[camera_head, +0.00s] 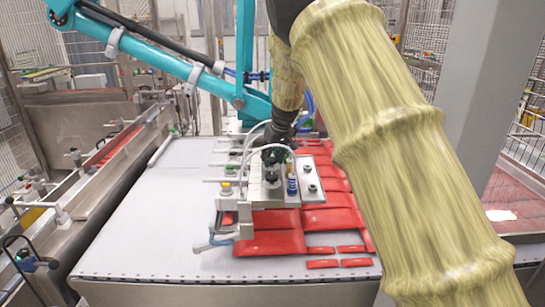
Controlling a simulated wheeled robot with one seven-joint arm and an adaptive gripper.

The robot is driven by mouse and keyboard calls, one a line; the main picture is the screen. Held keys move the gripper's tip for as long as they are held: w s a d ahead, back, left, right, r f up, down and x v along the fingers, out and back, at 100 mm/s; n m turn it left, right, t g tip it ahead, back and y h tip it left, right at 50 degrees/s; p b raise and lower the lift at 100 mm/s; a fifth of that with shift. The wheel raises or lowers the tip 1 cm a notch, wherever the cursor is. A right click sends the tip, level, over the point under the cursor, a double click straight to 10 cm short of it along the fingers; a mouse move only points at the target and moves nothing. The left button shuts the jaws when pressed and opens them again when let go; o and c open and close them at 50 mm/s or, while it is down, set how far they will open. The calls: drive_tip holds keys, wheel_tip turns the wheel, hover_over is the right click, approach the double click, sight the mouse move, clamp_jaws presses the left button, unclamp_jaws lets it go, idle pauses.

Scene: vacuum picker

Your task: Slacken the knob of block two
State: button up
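The vacuum picker head (262,205) is a pale metal frame with several small blocks, hoses and knobs, held over the conveyor. A yellow knob (226,187) is at its left, and a black knob (271,178) is near its middle. Small dark knobs (312,187) and blue fittings (292,186) are to the right. I see no readable numbers, so I cannot tell which block is two. My gripper (273,156) is dark and small, pointing down over the middle of the picker head, close to the black knob. Whether its fingers touch anything is hidden.
Red packets (272,243) lie on the white conveyor (150,235), under and to the right of the picker. The conveyor's left side is bare. A turquoise picker arm (155,58) comes in from upper left. Metal machinery (85,190) and mesh fencing (20,120) stand at left. My arm covers much of the right.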

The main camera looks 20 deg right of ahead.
drive_tip(key=shift+c, duration=0.7)
drive_tip(key=shift+n+b, duration=0.4)
drive_tip(key=o, duration=1)
drive_tip(key=shift+o, duration=0.2)
drive_tip(key=shift+r, duration=0.15)
drive_tip(key=v, duration=1.1)
drive_tip(key=shift+d+r, duration=0.25)
drive_tip(key=shift+r, duration=0.15)
